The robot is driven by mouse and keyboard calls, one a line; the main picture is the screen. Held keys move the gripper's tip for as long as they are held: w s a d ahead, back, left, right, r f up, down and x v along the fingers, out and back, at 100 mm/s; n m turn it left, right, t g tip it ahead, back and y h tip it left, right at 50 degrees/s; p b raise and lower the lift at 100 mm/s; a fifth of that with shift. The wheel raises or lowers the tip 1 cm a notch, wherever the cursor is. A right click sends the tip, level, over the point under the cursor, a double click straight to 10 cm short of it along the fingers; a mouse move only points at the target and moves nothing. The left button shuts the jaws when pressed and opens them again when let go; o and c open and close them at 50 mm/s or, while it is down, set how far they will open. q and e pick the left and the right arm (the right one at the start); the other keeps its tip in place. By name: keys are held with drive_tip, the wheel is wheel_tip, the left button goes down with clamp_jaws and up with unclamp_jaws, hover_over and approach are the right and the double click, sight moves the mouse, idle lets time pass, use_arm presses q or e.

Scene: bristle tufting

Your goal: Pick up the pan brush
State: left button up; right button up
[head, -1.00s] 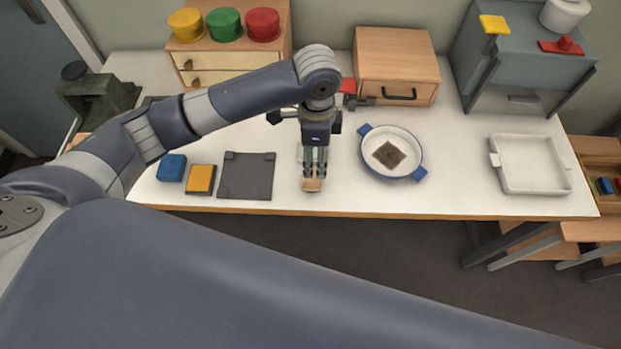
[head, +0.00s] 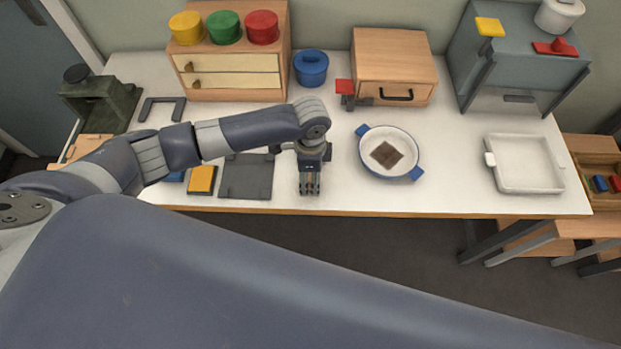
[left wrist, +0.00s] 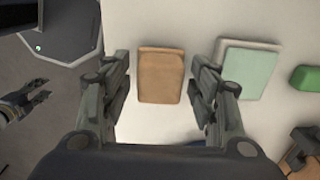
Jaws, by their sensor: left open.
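My left gripper (head: 309,188) points down over the table near its front edge, open and empty. In the left wrist view the left gripper (left wrist: 168,92) has its fingers wide apart. A tan wooden block (left wrist: 160,76), which looks like the back of the pan brush, lies between and beyond the fingertips, apart from both. Its bristles do not show. In the head view the gripper hides it. What looks like my right gripper (left wrist: 24,104) is small and partly cut off at the left of the wrist view, over the floor.
A pale green block (left wrist: 248,72) lies beside the tan one. In the head view a dark mat (head: 246,178) and an orange block (head: 202,180) lie left of the gripper. A round pan (head: 402,164) and a white tray (head: 526,187) stand right. Table space before the pan is clear.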

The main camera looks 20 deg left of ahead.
use_arm(q)
drive_tip(key=c, duration=1.2)
drive_tip(key=shift+o, duration=0.2)
drive_tip(key=shift+r, duration=0.1)
drive_tip(key=shift+r+b, duration=0.35)
drive_tip(key=shift+r, duration=0.45)
drive_tip(key=shift+s+d+r+b, duration=0.15)
drive_tip(key=shift+d+r+b, duration=0.1)
drive_tip(key=shift+r, duration=0.2)
drive_tip(key=shift+s+d+r+b, duration=0.15)
drive_tip(key=shift+d+r, duration=0.05)
drive_tip(key=shift+r, duration=0.2)
drive_tip(key=s+d+r+b, duration=0.1)
drive_tip(key=s+d+b, duration=0.2)
drive_tip(key=s+d, duration=0.6)
drive_tip(key=d, duration=0.2)
drive_tip(key=shift+d+r, duration=0.3)
drive_tip(key=shift+d, duration=0.1)
drive_tip(key=shift+s, duration=0.1)
